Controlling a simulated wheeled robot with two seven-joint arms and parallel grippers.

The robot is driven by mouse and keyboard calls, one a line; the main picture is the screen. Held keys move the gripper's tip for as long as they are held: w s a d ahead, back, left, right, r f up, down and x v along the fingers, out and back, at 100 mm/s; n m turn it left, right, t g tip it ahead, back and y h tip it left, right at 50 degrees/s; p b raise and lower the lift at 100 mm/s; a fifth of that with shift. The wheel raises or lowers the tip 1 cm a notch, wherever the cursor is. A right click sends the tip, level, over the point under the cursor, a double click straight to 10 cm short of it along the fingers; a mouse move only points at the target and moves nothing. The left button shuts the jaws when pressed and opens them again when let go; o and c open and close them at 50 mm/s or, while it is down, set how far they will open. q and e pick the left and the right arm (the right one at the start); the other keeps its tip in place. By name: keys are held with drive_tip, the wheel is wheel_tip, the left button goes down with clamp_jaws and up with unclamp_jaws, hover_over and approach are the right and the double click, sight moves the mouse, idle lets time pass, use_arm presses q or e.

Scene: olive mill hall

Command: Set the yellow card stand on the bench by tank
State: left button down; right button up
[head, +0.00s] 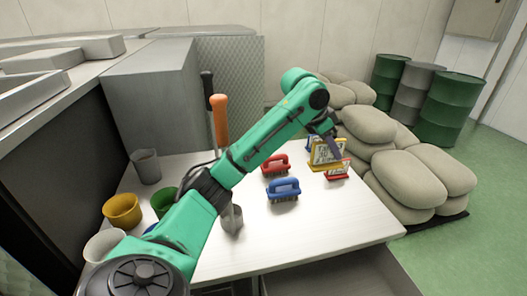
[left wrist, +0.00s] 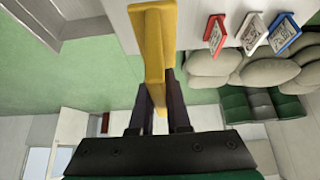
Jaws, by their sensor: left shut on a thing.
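The yellow card stand (head: 325,155) is at the far right part of the white bench (head: 330,222), with its printed face toward me. My left gripper (head: 331,141) reaches over from the left and is shut on it. In the left wrist view the yellow stand (left wrist: 152,45) is between the two dark fingers (left wrist: 157,112). I cannot tell whether its foot touches the bench. A red card stand (head: 338,175) is in front of it, and a blue one (head: 310,144) is partly hidden behind it. My right gripper is not in view.
Red (head: 275,167) and blue (head: 284,189) brushes lie mid-bench. Yellow (head: 122,210) and grey (head: 146,166) pots stand left. Sacks (head: 412,173) and drums (head: 446,106) are beyond the right edge. The front right bench top is clear. A white card stand (left wrist: 252,34) shows in the wrist view.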

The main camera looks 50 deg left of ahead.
sight(338, 164)
use_arm(q)
drive_tip(key=shift+w+d+f, duration=0.25)
drive_tip(key=shift+d+f, duration=0.35)
drive_tip(key=shift+d, duration=0.1)
drive_tip(key=f, duration=0.2)
drive_tip(key=shift+d+f, duration=0.2)
drive_tip(key=shift+f, duration=0.1)
drive_tip(key=f+p, duration=0.1)
drive_tip(key=f, duration=0.4)
drive_tip(key=f+p, duration=0.1)
drive_tip(key=f, duration=0.5)
drive_tip(key=f+p, duration=0.1)
drive_tip(key=f, duration=0.4)
drive_tip(key=shift+a+f, duration=0.2)
drive_tip(key=shift+a, duration=0.15)
drive_tip(key=shift+s+f, duration=0.1)
drive_tip(key=c, duration=0.9)
unclamp_jaws()
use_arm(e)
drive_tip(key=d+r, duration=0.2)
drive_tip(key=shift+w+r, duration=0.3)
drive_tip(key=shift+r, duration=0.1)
use_arm(q)
drive_tip(key=b+v, duration=0.2)
drive_tip(key=v, duration=1)
drive_tip(key=shift+d, duration=0.1)
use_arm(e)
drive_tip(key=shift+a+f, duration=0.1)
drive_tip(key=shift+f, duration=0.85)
